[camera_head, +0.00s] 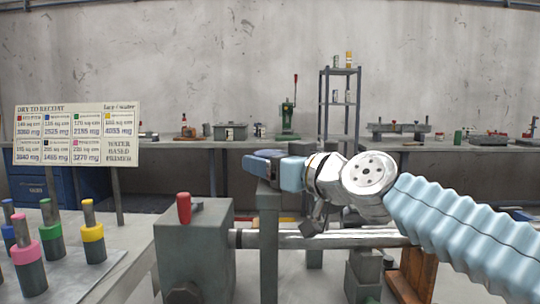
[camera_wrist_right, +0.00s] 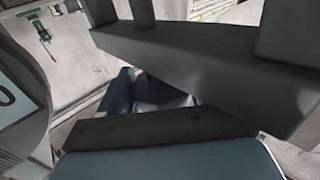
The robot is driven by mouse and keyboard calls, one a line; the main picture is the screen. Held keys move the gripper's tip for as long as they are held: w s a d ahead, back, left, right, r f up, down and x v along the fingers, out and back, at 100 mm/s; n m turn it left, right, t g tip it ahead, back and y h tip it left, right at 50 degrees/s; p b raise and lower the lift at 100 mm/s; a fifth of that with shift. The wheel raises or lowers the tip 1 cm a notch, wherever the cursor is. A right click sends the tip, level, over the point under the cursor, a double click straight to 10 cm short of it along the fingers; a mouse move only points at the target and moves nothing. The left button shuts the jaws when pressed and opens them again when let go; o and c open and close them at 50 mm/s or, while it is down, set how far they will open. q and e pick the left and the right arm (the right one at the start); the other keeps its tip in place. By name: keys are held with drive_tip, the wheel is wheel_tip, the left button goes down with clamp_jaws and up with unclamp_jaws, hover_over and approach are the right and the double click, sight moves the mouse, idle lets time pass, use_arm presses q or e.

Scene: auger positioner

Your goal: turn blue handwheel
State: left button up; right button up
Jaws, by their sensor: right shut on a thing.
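My right arm comes in from the right in the head view. Its light blue gripper (camera_head: 266,163) reaches left over the grey machine and is shut on a dark blue part at its tip, which looks like the blue handwheel (camera_head: 258,157). Only a small piece of the wheel shows; the gripper hides most of it, so its rim and angle cannot be made out. In the right wrist view, dark grey bars fill much of the picture and a dark blue piece (camera_wrist_right: 118,95) shows past them. My left gripper is in neither view.
A grey block with a red knob (camera_head: 184,208) and a metal shaft (camera_head: 325,239) lie below my right arm. Colour-topped cylinders (camera_head: 92,243) stand on the left table. A recipe board (camera_head: 77,133) stands behind them. A long bench and a shelf rack (camera_head: 340,105) line the wall.

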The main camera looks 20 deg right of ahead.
drive_tip(key=shift+d+r+m+h+p, duration=0.1)
drive_tip(key=shift+r+m+h+p, duration=0.4)
drive_tip(key=shift+p, duration=0.45)
drive_tip(key=shift+d+f+t+h, duration=0.15)
drive_tip(key=shift+f+t+h, duration=0.05)
drive_tip(key=shift+t+h, duration=0.25)
drive_tip(key=shift+s+m+t+h+p, duration=0.1)
drive_tip(key=shift+m+t+h+p, duration=0.25)
drive_tip(key=shift+m+h+p, duration=0.6)
use_arm(q)
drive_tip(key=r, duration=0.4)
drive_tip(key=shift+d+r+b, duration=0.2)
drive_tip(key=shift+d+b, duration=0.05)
drive_tip(key=shift+b, duration=0.15)
use_arm(e)
drive_tip(key=shift+m+h, duration=0.35)
drive_tip(key=shift+h, duration=0.65)
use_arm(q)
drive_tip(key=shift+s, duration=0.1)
use_arm(e)
drive_tip(key=shift+a+f+m, duration=0.2)
drive_tip(key=shift+f+m, duration=0.05)
drive_tip(key=shift+m, duration=0.05)
drive_tip(key=o, duration=1)
drive_tip(key=shift+f, duration=0.1)
